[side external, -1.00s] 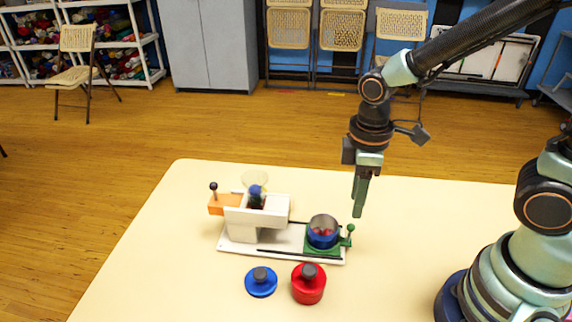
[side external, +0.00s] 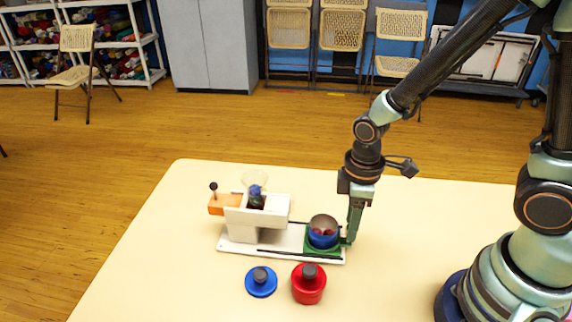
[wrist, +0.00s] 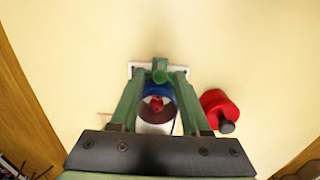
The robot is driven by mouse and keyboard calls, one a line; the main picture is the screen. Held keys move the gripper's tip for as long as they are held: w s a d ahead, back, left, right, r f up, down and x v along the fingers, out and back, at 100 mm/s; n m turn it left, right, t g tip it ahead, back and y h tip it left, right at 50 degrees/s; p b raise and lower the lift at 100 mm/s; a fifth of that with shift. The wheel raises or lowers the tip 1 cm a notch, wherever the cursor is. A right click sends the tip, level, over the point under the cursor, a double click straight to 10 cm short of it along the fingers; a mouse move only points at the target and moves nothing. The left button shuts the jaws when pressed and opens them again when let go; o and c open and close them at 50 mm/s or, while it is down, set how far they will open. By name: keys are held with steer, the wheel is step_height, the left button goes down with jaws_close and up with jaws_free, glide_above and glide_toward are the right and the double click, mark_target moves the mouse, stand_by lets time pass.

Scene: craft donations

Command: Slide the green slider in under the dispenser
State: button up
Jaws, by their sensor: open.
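The green slider (side external: 310,247) sits at the right end of the white base. It carries a blue cup (side external: 323,241) with red pieces inside. The white dispenser (side external: 268,210), with a clear funnel on top, stands to its left on the same base. My gripper (side external: 348,240) is lowered at the slider's right end and hides its handle in the side view. In the wrist view, the green handle knob (wrist: 160,72) lies between the tips of my open fingers (wrist: 158,78), and the blue cup (wrist: 155,92) shows beyond it. Whether a finger touches the knob I cannot tell.
An orange slider (side external: 222,204) with a dark knob sticks out left of the dispenser. A blue lid (side external: 261,283) and a red lidded jar (side external: 308,286) stand in front of the base. The cream table (side external: 170,270) is otherwise clear.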

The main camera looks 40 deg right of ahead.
steer(key=shift+c, duration=0.3)
jaws_close()
steer(key=shift+w+a, duration=3.65)
steer(key=shift+w, duration=0.05)
steer(key=shift+o, duration=0.4)
jaws_free()
steer(key=shift+r, duration=0.15)
step_height(320, 180, up, 7)
steer(key=shift+r, duration=0.1)
